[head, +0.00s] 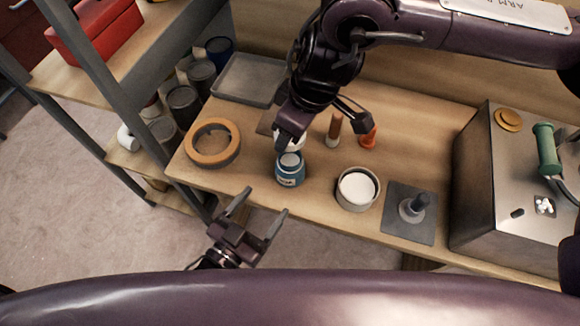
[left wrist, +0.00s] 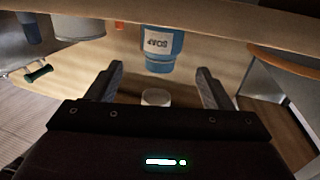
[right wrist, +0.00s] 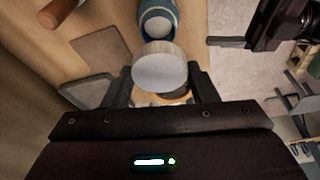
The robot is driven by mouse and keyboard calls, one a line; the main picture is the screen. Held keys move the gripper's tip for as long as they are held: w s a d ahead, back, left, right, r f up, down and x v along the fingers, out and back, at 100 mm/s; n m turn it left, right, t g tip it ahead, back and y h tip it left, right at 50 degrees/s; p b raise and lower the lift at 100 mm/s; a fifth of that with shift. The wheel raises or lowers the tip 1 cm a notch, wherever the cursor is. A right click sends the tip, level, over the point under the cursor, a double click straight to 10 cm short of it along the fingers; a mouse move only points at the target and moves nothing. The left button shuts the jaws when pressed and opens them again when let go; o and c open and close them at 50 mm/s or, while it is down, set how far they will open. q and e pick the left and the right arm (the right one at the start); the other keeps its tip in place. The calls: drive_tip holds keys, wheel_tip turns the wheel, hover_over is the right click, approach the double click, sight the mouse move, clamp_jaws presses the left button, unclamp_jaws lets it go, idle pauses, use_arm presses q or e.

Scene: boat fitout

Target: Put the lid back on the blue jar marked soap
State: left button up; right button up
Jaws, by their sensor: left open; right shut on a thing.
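The blue jar (head: 290,177) stands upright on the bench, its pale SOAP label facing the front. Its top is open and pale inside. The label reads upside down in the left wrist view (left wrist: 158,42). My right gripper (head: 311,128) is shut on the round white lid (right wrist: 160,66), holding it above and just behind the jar, apart from it. In the head view a finger partly hides the lid (head: 294,144). My left gripper (head: 262,205) is open and empty in front of the bench edge, lower left of the jar.
A tan ring (head: 213,161) lies left of the jar; a tin with white contents (head: 358,189) and a grey plate with a post (head: 422,225) stand right. A brown-handled tool (head: 334,131) and orange object (head: 368,138) stand behind. A metal box (head: 490,200) fills the right end.

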use_arm(q)
drive_tip(key=shift+s, duration=0.15)
drive_tip(key=shift+d, duration=0.1)
drive_tip(key=x, duration=1.2)
drive_tip(key=shift+r, duration=0.15)
drive_tip(key=c, duration=1.2)
use_arm(e)
hover_over(294, 164)
wheel_tip(294, 164, down, 5)
drive_tip(key=shift+r, duration=0.1)
drive_tip(key=shift+w, duration=0.1)
drive_tip(key=shift+f, duration=0.2)
